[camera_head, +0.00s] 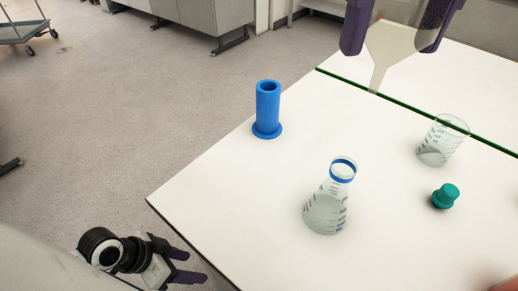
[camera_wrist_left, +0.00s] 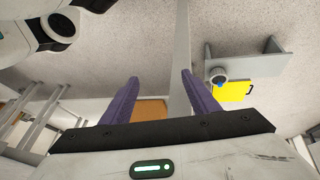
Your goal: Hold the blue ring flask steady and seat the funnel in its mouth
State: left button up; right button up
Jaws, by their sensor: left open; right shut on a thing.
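The blue ring flask (camera_head: 325,213) is a clear conical flask with a blue band at its neck. It stands upright on the white table with its mouth open and empty. My right gripper (camera_head: 391,48) is shut on the pale funnel (camera_head: 390,48) at the top right. The funnel's spout points down, behind and to the right of the flask and apart from it. My left gripper (camera_head: 188,266) is open and empty beyond the table's left edge, low in the head view. Its spread purple fingers show in the left wrist view (camera_wrist_left: 160,85), with nothing between them.
A blue cylinder with a flanged foot (camera_head: 267,110) stands near the table's left edge. A clear beaker (camera_head: 440,142) and a teal stopper (camera_head: 445,196) are right of the flask. A green strip (camera_head: 410,106) crosses the table behind.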

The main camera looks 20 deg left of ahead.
aim_at(326, 181)
pick_arm(q)
jog(key=w+a+r+m+t+y, duration=0.1)
jog(key=w+a+r+m+y, duration=0.2)
jog(key=a, duration=0.9)
jog(key=w+r+m+t+h, duration=0.1)
jog(key=w+r+m+t, duration=0.4)
jog(key=w+r, duration=1)
jog(key=d+r+m+t+h, duration=0.2)
jog(key=d+r+m+h, duration=0.15)
jog(key=r, duration=0.75)
jog(key=s+d+h, duration=0.1)
jog(key=d, duration=0.3)
jog(key=s+d+g+h, duration=0.1)
jog(key=d+h, duration=0.1)
jog(key=d, duration=0.3)
jog(key=s+d+h, duration=0.1)
jog(key=d+h, duration=0.1)
jog(key=d, duration=0.3)
jog(key=shift+s+d+r+n, duration=0.2)
jog(key=shift+s+r+n, duration=0.05)
jog(key=shift+r, duration=0.05)
jog(key=s+d+r+n+g+h, duration=0.3)
jog(key=s+d+h, duration=0.35)
jog(key=d, duration=0.35)
jog(key=shift+y, duration=0.5)
jog(key=shift+x, duration=5.8)
jog(key=shift+w, duration=0.1)
